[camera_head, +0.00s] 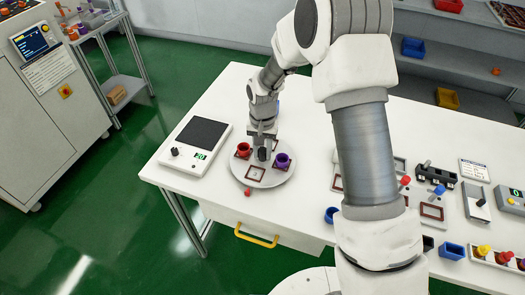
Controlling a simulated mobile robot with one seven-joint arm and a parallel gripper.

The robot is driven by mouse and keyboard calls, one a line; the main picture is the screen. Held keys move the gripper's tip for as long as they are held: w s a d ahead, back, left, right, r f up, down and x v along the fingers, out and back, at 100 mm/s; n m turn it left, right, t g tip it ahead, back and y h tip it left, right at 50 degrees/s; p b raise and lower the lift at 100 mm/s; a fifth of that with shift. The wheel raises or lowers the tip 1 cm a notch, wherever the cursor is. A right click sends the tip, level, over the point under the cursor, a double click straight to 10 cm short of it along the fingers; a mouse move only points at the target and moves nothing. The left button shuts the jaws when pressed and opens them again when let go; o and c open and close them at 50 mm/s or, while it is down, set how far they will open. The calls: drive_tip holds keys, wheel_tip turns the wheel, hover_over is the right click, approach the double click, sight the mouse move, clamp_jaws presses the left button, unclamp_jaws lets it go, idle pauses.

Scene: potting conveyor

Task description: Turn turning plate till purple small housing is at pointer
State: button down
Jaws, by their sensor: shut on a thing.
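The round light grey turning plate (277,178) lies on the white table. The purple small housing (283,160) sits on its right side and a red housing (243,150) on its left. Dark red square frames mark seats on the plate; the front one (255,174) looks empty. A small red pointer (247,191) is at the plate's front left edge, apart from the purple housing. My gripper (263,149) reaches down over the plate's middle and is shut on the dark centre knob (262,155). The gripper partly hides the back of the plate.
A white device with a dark pad (203,132) stands left of the plate. A blue cup (331,215), trays and small parts lie to the right, partly hidden by my arm. A yellow-handled drawer (257,235) is below the front edge. The table behind the plate is partly clear.

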drive_tip(key=shift+m+b, duration=0.35)
drive_tip(key=shift+m, duration=0.25)
drive_tip(key=shift+m+b, duration=0.5)
drive_tip(key=shift+m, duration=3.3)
drive_tip(key=shift+w+r+m+p, duration=0.1)
drive_tip(key=shift+m+p, duration=0.4)
drive_tip(key=shift+m, duration=1.9)
drive_tip(key=shift+m+p, duration=0.8)
drive_tip(key=shift+m, duration=1.5)
drive_tip(key=c, duration=0.9)
unclamp_jaws()
